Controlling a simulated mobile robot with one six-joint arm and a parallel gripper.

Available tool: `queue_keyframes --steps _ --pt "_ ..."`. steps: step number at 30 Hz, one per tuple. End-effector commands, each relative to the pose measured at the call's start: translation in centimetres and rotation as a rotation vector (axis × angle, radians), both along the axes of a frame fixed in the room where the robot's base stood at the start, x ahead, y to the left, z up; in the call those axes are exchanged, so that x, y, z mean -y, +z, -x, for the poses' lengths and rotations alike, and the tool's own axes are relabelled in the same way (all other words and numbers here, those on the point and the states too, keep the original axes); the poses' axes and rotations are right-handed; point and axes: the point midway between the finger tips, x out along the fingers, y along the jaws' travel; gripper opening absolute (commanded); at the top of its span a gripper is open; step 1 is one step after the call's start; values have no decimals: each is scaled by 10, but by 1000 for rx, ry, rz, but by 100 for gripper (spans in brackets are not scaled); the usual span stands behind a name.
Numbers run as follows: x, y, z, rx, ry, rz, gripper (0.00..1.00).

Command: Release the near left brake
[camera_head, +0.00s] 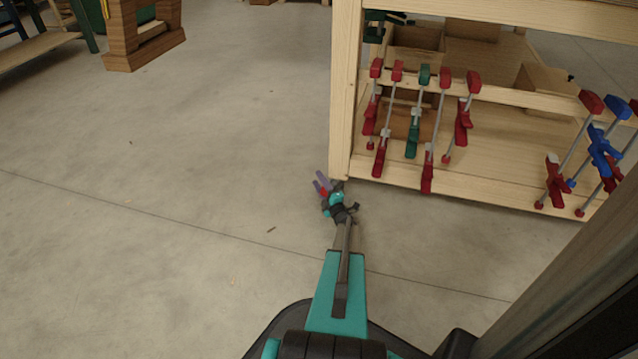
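A wooden workbench (344,110) stands at the upper right, with its near left leg coming down to the floor. My arm reaches from the bottom centre to the foot of that leg. My gripper (321,182), small in view with purple fingers, is just left of the leg's lower end, close to the floor. A small red patch shows at the fingers; I cannot tell whether it is a brake or part of my gripper. No brake can be clearly made out. Whether the fingers are open or shut is too small to tell.
Red clamps (444,110), a green clamp (418,118) and blue clamps (601,147) hang on the bench's side rail. A wooden piece (144,40) is at the upper left. The concrete floor (150,200) is clear on the left.

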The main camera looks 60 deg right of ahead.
Motion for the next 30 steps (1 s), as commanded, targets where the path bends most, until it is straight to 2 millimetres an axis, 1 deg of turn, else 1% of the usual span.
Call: queue_keyframes --steps 1,2,3,6,9,12,14,15,16,27,30 --pt "-1 19 -1 13 4 7 28" --pt "-1 23 -1 15 5 8 28" --pt "-8 22 4 15 5 7 32" --pt "-20 26 14 17 5 8 40" --pt "-33 27 24 18 4 7 43" --pt "-44 29 33 19 3 7 49" --pt "-52 30 39 18 2 7 51" --pt "-57 30 43 18 2 7 46" --pt "-60 31 46 18 1 7 28" --pt "-106 31 79 12 4 5 28" --pt "-116 31 86 12 4 5 28"
